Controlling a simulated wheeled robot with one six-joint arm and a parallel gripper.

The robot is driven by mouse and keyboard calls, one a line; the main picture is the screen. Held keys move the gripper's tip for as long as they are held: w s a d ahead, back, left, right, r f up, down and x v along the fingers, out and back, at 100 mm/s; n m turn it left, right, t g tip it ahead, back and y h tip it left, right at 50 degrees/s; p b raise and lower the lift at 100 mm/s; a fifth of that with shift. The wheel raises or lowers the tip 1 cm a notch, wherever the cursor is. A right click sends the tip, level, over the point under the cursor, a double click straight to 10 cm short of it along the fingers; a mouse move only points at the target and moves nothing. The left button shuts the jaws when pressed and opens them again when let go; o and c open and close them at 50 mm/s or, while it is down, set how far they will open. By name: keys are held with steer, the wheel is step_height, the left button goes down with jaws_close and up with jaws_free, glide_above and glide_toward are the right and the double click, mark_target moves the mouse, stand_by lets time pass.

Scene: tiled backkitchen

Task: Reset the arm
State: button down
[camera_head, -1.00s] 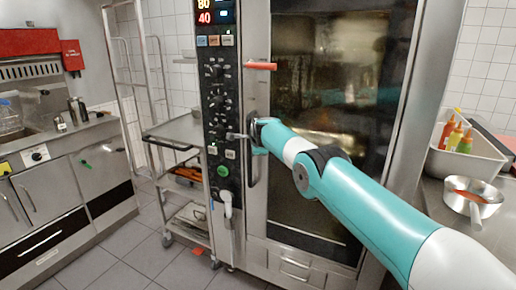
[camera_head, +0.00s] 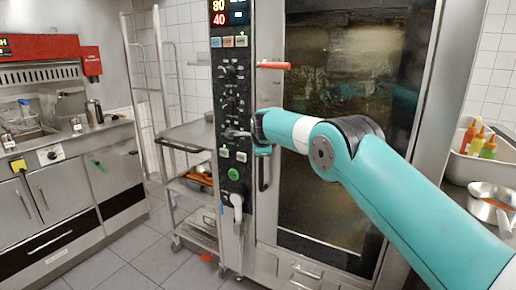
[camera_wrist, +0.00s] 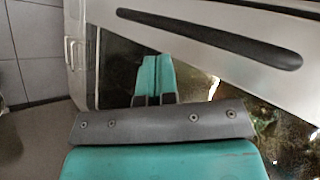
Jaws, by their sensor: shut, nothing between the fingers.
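My arm, teal and white, reaches from the lower right across the front of the oven in the head view. Its end is in front of the oven's left edge, beside the control panel (camera_head: 230,100) and the dark door handle (camera_head: 263,172); the fingertips are hard to make out there. In the wrist view my gripper (camera_wrist: 153,63) shows two teal fingers side by side, shut with nothing between them. The long black oven handle (camera_wrist: 210,38) runs slantwise above and right of the fingers, apart from them in the picture.
The oven door (camera_head: 335,75) with dark glass appears shut. A red lever (camera_head: 273,65) sticks out above my arm. A steel trolley (camera_head: 190,135) stands left of the oven. At right, a counter holds a bin with sauce bottles (camera_head: 478,140) and a pan (camera_head: 490,195). Tiled floor lies open at lower left.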

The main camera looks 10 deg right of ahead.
steer(key=s+a+r+n+g+y, duration=0.25)
steer(key=s+r+n, duration=0.5)
steer(key=s, duration=0.65)
steer(key=s+n+g+y, duration=0.1)
steer(key=s+n+g, duration=0.2)
steer(key=s+n, duration=0.6)
steer(key=s+d+f+n+g+y+p, duration=0.1)
steer(key=s+n+g, duration=0.3)
steer(key=s, duration=3)
steer(key=n, duration=0.5)
steer(key=shift+s+d+f+n, duration=0.15)
steer(key=shift+s+d+n, duration=0.05)
steer(key=shift+s+n, duration=0.15)
